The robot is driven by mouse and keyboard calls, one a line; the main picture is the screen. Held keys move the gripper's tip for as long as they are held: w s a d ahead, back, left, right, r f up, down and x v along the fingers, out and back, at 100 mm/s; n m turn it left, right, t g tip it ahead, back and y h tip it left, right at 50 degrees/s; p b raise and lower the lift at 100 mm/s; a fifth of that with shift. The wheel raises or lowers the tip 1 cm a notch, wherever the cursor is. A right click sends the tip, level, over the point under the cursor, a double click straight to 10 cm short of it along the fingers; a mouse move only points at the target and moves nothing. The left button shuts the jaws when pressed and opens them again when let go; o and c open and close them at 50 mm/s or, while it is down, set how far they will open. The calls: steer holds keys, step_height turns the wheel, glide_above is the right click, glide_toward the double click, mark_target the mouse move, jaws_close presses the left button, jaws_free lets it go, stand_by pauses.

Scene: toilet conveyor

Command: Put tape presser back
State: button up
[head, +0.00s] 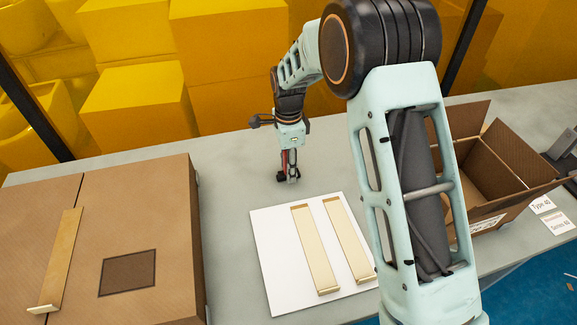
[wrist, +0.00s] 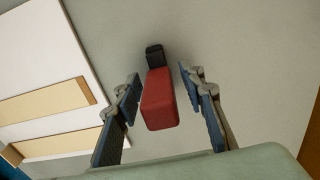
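The tape presser, a red block with a black end, stands on the grey table. In the wrist view the tape presser (wrist: 159,98) is between the two fingers of my gripper (wrist: 160,78), with a narrow gap on each side. In the head view my gripper (head: 288,172) points down over it on the far side of the table. The fingers are apart and do not clasp it. Only a bit of red and the black end show there; the rest is hidden by the gripper.
A white board (head: 277,262) with two tan strips (head: 315,250) lies in front of my gripper. An open carton (head: 497,170) stands right, beside white labels (head: 541,204). Yellow boxes (head: 140,105) fill the background.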

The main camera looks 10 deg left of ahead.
step_height(320, 180, up, 12)
steer(key=shift+r, duration=0.15)
stand_by(0.7)
